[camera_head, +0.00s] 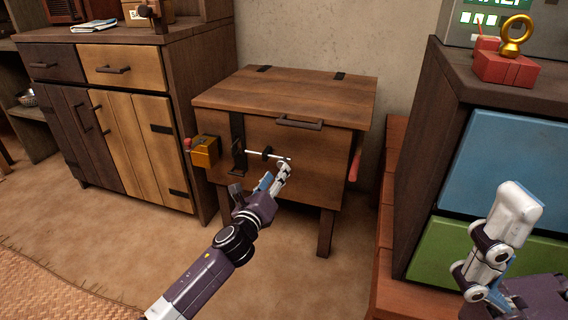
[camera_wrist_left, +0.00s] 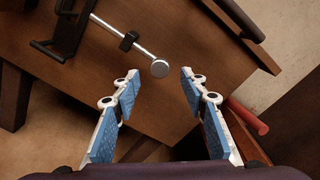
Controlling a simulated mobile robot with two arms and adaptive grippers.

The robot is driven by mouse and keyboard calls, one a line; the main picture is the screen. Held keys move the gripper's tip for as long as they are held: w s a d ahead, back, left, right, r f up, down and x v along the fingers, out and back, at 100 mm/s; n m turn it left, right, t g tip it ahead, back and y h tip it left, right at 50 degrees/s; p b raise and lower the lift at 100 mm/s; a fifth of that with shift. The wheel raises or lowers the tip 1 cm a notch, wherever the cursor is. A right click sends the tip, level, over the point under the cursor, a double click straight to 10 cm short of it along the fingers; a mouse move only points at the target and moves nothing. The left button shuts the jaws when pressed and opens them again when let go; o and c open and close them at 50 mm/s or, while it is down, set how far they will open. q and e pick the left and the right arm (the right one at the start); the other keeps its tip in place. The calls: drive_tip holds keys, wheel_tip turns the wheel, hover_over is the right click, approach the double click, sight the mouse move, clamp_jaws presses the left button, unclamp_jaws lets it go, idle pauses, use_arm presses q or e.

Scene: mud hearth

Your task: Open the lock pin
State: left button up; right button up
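The lock pin (camera_head: 279,157) is a thin silver rod with a round flat end, lying across the front of a wooden chest. It passes through a small black holder (camera_wrist_left: 129,41), and its far end reaches the black latch bracket (camera_head: 238,145). In the left wrist view the pin's round end (camera_wrist_left: 160,69) appears between my fingertips, just ahead of them. My left gripper (camera_head: 276,176) is open, with blue pads apart and nothing held. My right gripper (camera_head: 500,245) is at the lower right, far from the pin; its finger gap is not clear.
The chest (camera_head: 290,95) has a dark lid handle (camera_head: 300,123), a brass box (camera_head: 205,151) on its left and a red handle (camera_head: 355,165) on its right. A cabinet (camera_head: 125,75) stands left; blue and green drawers (camera_head: 505,165) stand right.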

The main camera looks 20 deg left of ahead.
sight(281, 165)
use_arm(q)
drive_tip(key=w+b, duration=0.2)
drive_tip(key=w, duration=0.4)
drive_tip(key=shift+r, duration=0.1)
clamp_jaws()
